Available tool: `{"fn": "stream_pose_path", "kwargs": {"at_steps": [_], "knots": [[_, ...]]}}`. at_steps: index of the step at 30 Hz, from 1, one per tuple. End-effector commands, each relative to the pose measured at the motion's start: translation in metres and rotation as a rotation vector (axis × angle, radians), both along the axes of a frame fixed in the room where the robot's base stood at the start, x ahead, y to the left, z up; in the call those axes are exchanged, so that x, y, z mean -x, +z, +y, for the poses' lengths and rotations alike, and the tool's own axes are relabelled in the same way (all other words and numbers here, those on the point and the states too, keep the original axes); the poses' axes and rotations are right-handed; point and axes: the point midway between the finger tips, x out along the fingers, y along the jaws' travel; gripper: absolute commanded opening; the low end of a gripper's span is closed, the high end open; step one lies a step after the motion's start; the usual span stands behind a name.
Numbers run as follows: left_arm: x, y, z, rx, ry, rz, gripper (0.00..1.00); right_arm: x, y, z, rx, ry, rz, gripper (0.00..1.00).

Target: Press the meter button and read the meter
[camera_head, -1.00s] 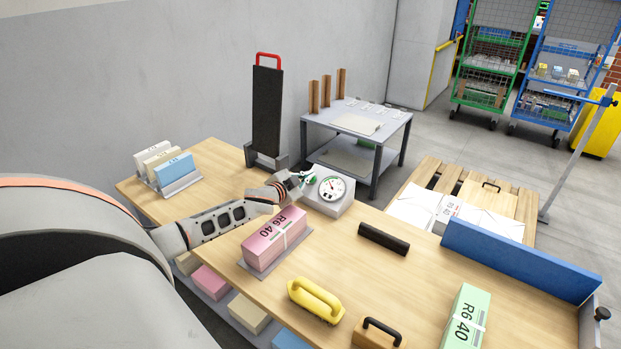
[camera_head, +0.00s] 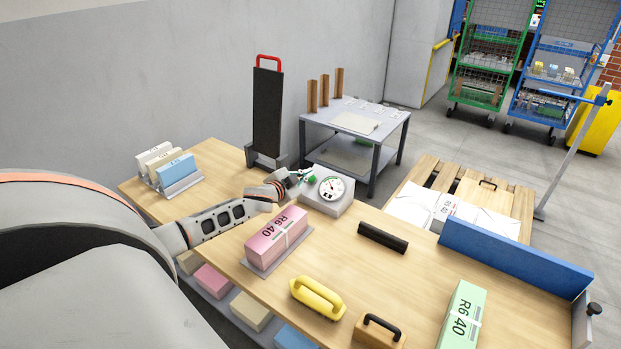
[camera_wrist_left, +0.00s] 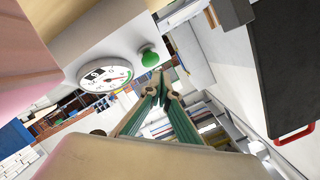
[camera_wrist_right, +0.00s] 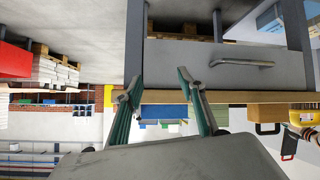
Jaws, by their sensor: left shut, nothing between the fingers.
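The meter (camera_head: 330,189) is a grey box with a round white dial, on the far edge of the wooden table. Its green button (camera_head: 312,181) sits to the left of the dial. In the left wrist view the dial (camera_wrist_left: 105,76) and the domed green button (camera_wrist_left: 149,57) show clearly, but the reading is too small to make out. My left gripper (camera_head: 307,174) is shut and empty close beside the button; in the left wrist view its tips (camera_wrist_left: 160,84) are just past the button, with contact not clear. My right gripper (camera_wrist_right: 155,86) is open and empty, seen only in the right wrist view.
On the table (camera_head: 225,262) are a pink R6 40 bundle (camera_head: 276,237), a black bar (camera_head: 383,237), a yellow handled tool (camera_head: 318,297) and a green bundle (camera_head: 461,315). A tall black panel (camera_head: 266,112) stands behind my left gripper. A grey side table (camera_head: 385,125) is beyond the meter.

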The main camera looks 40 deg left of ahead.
Motion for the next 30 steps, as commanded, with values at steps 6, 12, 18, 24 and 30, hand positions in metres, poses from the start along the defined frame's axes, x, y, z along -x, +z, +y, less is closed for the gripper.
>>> {"fn": "stream_pose_path", "kwargs": {"at_steps": [6,12,18,24,30], "knots": [[0.005,0.017,-0.001,0.0,0.0,-0.006,0.0,-0.01,0.024,0.0,-0.001,-0.001,-0.03,0.4],[0.011,0.026,-0.001,0.001,0.001,-0.005,0.0,-0.016,0.041,0.0,-0.001,-0.001,-0.048,0.4],[0.016,0.036,-0.002,0.001,0.001,-0.006,0.0,-0.022,0.059,0.0,0.0,-0.001,-0.066,0.4],[0.021,0.042,-0.003,0.0,0.0,-0.004,0.0,-0.025,0.071,0.0,0.0,-0.001,-0.077,0.4],[0.022,0.04,-0.003,0.0,-0.001,-0.001,0.0,-0.025,0.072,0.0,0.0,-0.001,-0.077,0.4]]}}
